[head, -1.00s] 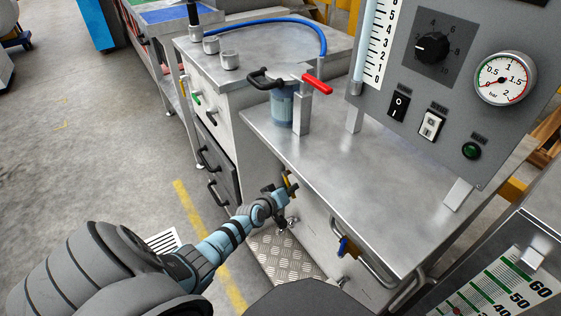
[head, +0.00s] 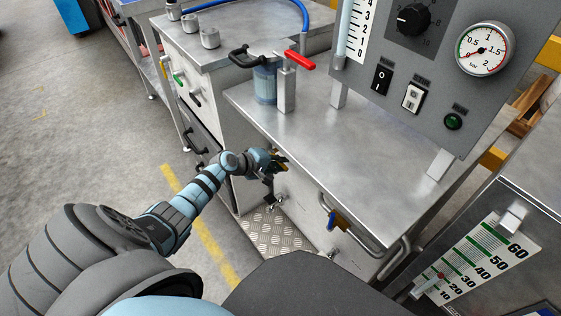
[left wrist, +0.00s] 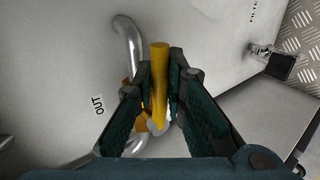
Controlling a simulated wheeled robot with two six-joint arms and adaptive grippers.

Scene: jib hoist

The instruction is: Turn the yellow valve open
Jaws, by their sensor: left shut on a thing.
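The yellow valve lever (left wrist: 160,85) stands in the left wrist view between the fingers of my left gripper (left wrist: 160,68). Its lower end meets a brass-coloured body on a bent metal pipe, beside the label OUT. The fingers are closed on both sides of the lever. In the head view my left gripper (head: 279,161) is at the front panel under the steel bench top, and only a small yellow part of the lever shows there. How far the valve is turned cannot be told. My right gripper is not in view.
A second valve with a blue handle (head: 331,220) sits on the panel to the right, near a metal rail. A red lever (head: 294,59) and a clear blue-tinted canister (head: 265,84) are above on the bench top (head: 330,130). A tread plate (head: 276,234) lies below.

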